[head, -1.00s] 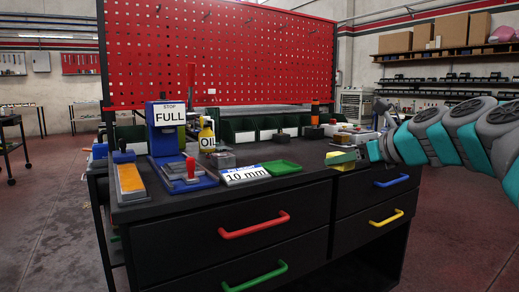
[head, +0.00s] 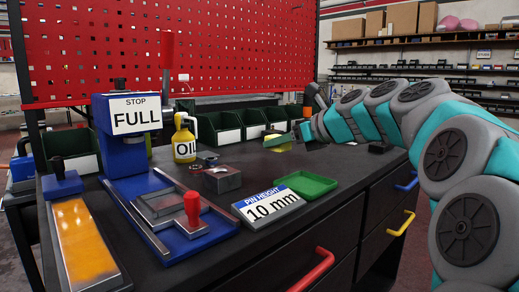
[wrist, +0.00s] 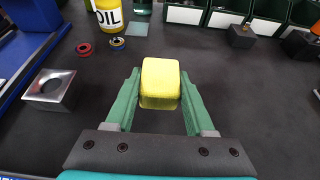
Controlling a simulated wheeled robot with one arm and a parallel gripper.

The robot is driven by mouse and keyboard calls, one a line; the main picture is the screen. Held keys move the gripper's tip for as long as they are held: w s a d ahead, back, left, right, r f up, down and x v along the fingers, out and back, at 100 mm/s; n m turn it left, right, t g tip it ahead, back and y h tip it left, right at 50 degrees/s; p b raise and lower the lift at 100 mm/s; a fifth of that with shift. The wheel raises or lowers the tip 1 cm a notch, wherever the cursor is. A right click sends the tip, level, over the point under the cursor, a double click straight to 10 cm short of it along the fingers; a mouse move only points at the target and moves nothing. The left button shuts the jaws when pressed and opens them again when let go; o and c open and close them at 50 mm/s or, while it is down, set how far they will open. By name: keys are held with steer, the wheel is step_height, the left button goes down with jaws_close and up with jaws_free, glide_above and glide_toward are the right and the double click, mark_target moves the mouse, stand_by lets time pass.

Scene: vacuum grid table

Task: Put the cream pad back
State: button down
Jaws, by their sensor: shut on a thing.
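A yellow block (wrist: 160,84) with rounded edges sits between the two green fingers of my gripper (wrist: 160,76) in the wrist view. It is the only thing I see that could be the cream pad, though it looks more yellow than cream. My gripper is shut on it. In the head view my gripper (head: 279,140) is over the far middle of the dark table, with a small part of the yellow block (head: 285,147) showing below the fingers. I cannot tell its exact height above the table.
Nearby are a red ring (wrist: 84,48), a yellow oil bottle (head: 184,138), a blue press (head: 126,165), a green tray (head: 306,185) and a "10 mm" sign (head: 268,206). Dark green bins (head: 219,127) line the back.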

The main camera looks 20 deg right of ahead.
glide_above(267, 154)
steer(key=shift+s+a+f, duration=0.1)
steer(key=shift+s+f, duration=0.2)
steer(key=shift+f, duration=0.45)
steer(key=shift+w+f, duration=0.1)
steer(key=shift+f, duration=0.15)
steer(key=shift+f+b, duration=0.45)
steer(key=shift+f, duration=1)
steer(key=shift+f, duration=0.15)
steer(key=shift+c, duration=1.3)
jaws_free()
steer(key=shift+s+r, duration=0.2)
steer(key=shift+r, duration=0.05)
steer(key=v, duration=1.1)
steer(key=shift+s+r+p, duration=0.15)
steer(key=shift+s+p, duration=0.15)
steer(key=shift+p, duration=0.05)
